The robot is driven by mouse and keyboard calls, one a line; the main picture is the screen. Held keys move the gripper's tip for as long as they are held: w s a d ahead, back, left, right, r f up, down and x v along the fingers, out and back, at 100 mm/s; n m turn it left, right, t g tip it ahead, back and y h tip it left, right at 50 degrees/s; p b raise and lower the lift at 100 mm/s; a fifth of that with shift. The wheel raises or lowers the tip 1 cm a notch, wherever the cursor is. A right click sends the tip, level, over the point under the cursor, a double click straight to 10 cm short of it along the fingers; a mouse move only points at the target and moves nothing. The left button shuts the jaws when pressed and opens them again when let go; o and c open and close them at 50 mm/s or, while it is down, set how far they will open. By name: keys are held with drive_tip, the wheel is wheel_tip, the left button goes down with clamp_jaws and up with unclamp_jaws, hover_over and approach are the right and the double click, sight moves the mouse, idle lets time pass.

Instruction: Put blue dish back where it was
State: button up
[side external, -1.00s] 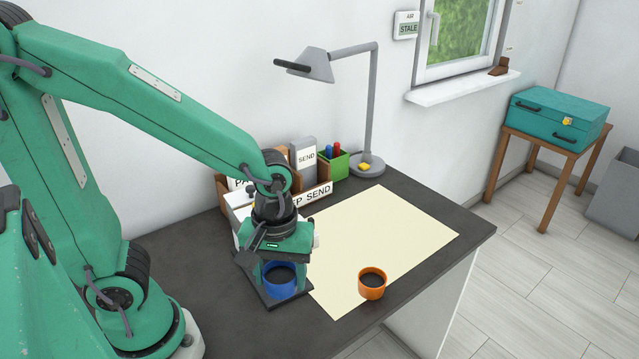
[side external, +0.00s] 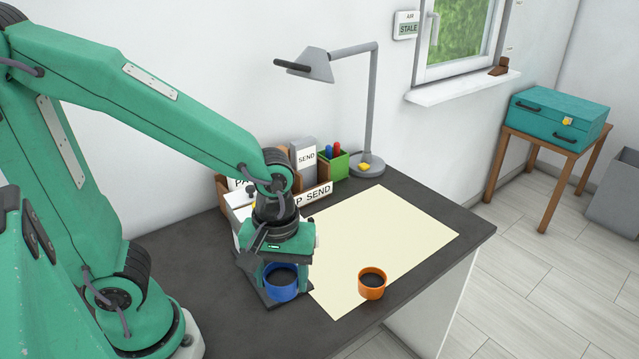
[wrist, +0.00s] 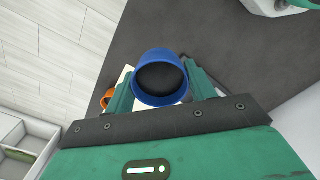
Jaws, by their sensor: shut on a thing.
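The blue dish (side external: 283,287) is a small round cup with a dark inside. It is at the near left part of the dark desk, left of the cream sheet. My gripper (side external: 282,279) points down over it, with its fingers on either side of the dish. In the wrist view the blue dish (wrist: 160,77) sits between the two green fingers, and my gripper (wrist: 160,88) is shut on it. The dish looks upright. Its underside is hidden, so I cannot tell whether it touches the desk.
An orange dish (side external: 372,284) stands on the cream sheet (side external: 385,235) to the right. The desk's right part (side external: 468,226) is clear.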

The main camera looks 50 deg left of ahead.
drive_tip(key=shift+w+d+r+n, duration=0.15)
drive_tip(key=shift+w+n, duration=0.15)
drive_tip(key=shift+w, duration=0.3)
drive_tip(key=w+d+f+n, duration=0.1)
drive_tip(key=w+d+n, duration=0.1)
drive_tip(key=w+n, duration=0.7)
drive_tip(key=w, duration=0.5)
drive_tip(key=shift+w, duration=0.15)
drive_tip(key=shift+a+f, duration=0.1)
drive_tip(key=shift+f, duration=0.05)
hover_over(346, 260)
wheel_tip(346, 260, down, 7)
drive_tip(key=shift+w+r, duration=0.1)
drive_tip(key=shift+f, duration=2.05)
drive_tip(key=shift+f, duration=0.15)
drive_tip(key=o, duration=1.1)
